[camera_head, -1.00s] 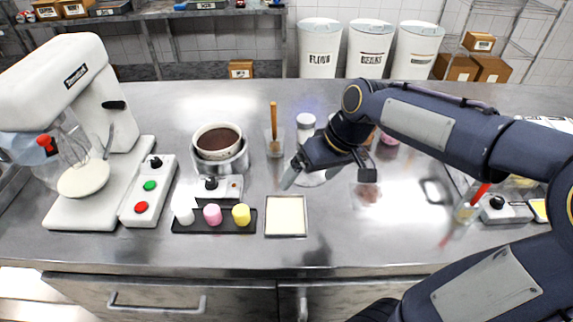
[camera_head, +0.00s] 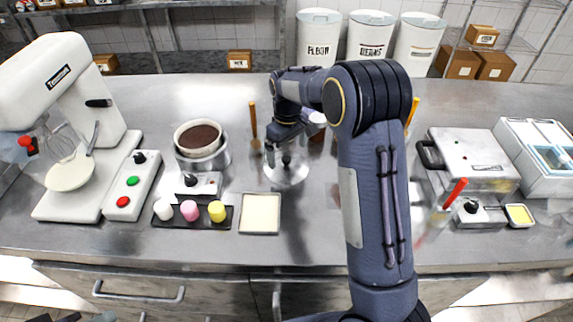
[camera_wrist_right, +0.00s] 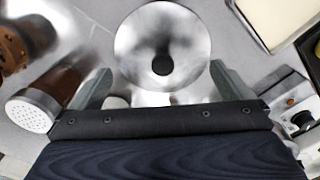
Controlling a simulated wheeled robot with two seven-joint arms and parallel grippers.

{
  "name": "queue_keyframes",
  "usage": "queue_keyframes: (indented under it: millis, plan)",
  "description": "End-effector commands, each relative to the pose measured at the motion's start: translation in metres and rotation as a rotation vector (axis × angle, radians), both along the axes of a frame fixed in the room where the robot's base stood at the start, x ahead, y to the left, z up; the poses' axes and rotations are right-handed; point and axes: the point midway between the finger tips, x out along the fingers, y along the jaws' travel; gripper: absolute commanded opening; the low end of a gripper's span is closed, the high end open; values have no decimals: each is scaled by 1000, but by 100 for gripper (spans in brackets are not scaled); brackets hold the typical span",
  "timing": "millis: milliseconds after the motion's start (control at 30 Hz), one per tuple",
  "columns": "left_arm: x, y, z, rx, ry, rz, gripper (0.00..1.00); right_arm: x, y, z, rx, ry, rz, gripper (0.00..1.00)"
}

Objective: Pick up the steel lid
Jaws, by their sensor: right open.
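The steel lid (camera_head: 287,172) is a shiny round disc with a dark knob, lying on the steel counter right of the pot. My right gripper (camera_head: 287,150) is over it, partly covering its far side. In the right wrist view, the lid (camera_wrist_right: 160,30) lies beyond the open, empty fingers (camera_wrist_right: 162,88), with its knob between their lines. The fingers look apart from the knob. Only small dark and grey bits at the lower left edge of the head view may be my left gripper; its jaws cannot be made out.
A pot with dark contents (camera_head: 198,138) and a wooden-handled tool in a jar (camera_head: 254,130) stand left of the lid. A pale square tray (camera_head: 260,214) lies nearer. A shaker with a perforated cap (camera_wrist_right: 33,112) stands close to the gripper. A press-like appliance (camera_head: 470,160) is at right.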

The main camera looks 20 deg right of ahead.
Motion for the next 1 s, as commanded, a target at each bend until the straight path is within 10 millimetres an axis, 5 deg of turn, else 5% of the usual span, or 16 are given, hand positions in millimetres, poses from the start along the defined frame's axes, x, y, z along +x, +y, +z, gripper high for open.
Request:
queue_keyframes:
  millis: [233,533,1000]
  plan:
    - [0,0,11,0,0,0,36,1,3,-34,1,1,-1,100]
    - [0,0,11,0,0,0,36,1,3,-40,1,-1,-1,100]
    - [0,0,10,0,0,0,36,0,3,-41,1,3,-1,38]
